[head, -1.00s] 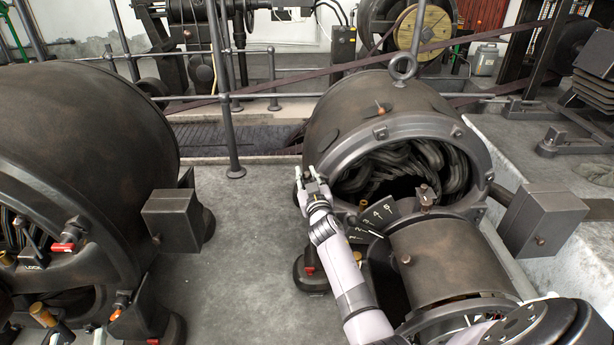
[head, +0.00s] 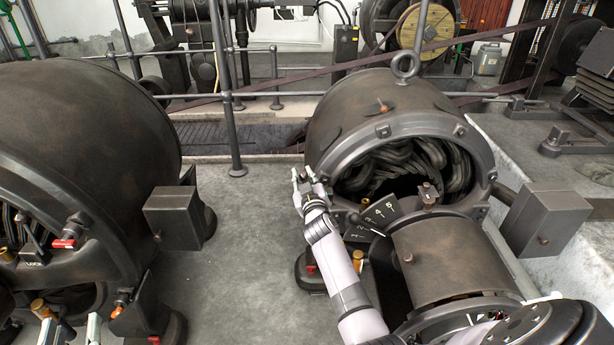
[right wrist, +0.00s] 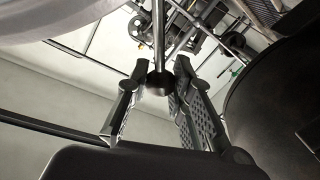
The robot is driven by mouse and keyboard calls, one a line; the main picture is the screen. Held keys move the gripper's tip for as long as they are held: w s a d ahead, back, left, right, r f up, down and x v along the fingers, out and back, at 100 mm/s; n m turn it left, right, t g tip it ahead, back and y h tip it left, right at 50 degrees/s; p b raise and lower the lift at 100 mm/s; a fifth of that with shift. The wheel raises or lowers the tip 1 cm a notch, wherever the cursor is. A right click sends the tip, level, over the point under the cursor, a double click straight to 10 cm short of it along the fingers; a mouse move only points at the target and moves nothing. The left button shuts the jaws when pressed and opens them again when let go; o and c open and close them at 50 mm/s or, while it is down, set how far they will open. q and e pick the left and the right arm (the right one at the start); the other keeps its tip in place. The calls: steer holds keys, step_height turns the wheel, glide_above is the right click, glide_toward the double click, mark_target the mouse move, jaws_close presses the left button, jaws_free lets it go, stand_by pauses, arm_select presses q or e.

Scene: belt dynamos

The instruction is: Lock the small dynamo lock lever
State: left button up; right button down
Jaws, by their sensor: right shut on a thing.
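The small dynamo (head: 385,105) stands right of centre in the head view. My right gripper (head: 303,178) is at the left edge of its front ring. It is shut on the small dynamo lock lever, which the fingers mostly hide; how far the lever is turned I cannot tell. In the right wrist view the fingers (right wrist: 157,85) stand on either side of a dark round piece in line with a thin rod. My left gripper (head: 70,331) shows at the bottom left edge with its two pale fingers apart, in front of the large dynamo (head: 85,130).
The large dynamo carries its own lever by a LOCK plate (head: 33,263) and a red handle (head: 64,243). A box (head: 172,218) juts from its side. A railing post (head: 235,140) stands behind. Grey floor (head: 235,260) lies clear between the dynamos.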

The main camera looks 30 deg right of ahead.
steer(key=c, duration=1.4)
jaws_free()
steer(key=shift+a+f, duration=0.1)
steer(key=shift+o, duration=0.2)
steer(key=v, duration=1.2)
